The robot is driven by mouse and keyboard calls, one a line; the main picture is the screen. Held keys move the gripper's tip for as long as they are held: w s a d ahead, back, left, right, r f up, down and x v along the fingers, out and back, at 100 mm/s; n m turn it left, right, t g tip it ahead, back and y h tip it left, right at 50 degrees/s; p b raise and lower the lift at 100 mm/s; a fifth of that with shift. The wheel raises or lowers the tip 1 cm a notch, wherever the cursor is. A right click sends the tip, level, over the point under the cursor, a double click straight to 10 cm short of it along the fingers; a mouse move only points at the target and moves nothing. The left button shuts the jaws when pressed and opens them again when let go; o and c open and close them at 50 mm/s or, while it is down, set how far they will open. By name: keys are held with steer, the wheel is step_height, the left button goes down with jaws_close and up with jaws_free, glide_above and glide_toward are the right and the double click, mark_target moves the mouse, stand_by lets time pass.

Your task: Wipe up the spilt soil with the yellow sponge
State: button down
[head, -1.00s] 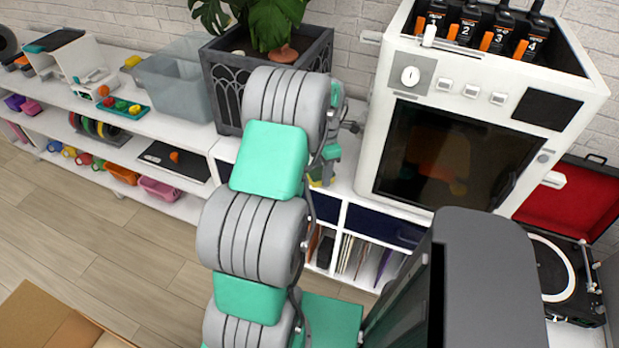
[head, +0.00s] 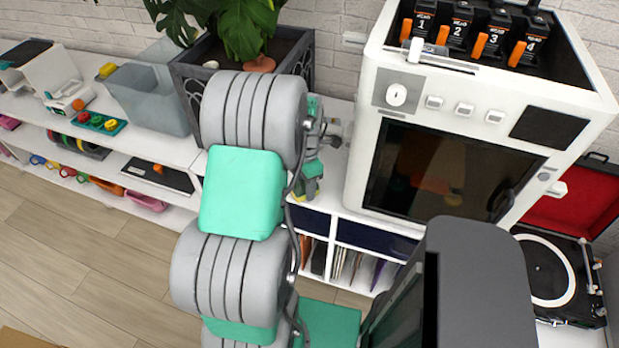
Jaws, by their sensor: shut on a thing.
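My gripper (head: 309,172) points down above the white shelf top, between the dark planter and the white oven-like machine. It is shut on the yellow sponge (head: 298,187), of which only a small yellow and green part shows at the fingertips. My arm and fingers cover the rest of it. I cannot tell whether the sponge touches the shelf top. I see no spilt soil; the shelf top just in front of the planter is largely hidden behind my arm.
The planter (head: 188,88) with a leafy plant stands behind my arm. The white machine (head: 362,150) stands close to the gripper's right. A clear grey bin (head: 150,98) is left of the planter. A turntable (head: 548,272) is at far right.

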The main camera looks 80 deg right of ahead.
steer(key=shift+s+a+r, duration=0.25)
steer(key=shift+a+r, duration=0.55)
steer(key=shift+a, duration=0.1)
steer(key=shift+d+r, duration=0.15)
step_height(320, 180, up, 6)
steer(key=p, duration=0.4)
steer(key=shift+f, duration=0.2)
step_height(320, 180, up, 3)
steer(key=shift+f+p, duration=0.1)
steer(key=shift+p, duration=1.15)
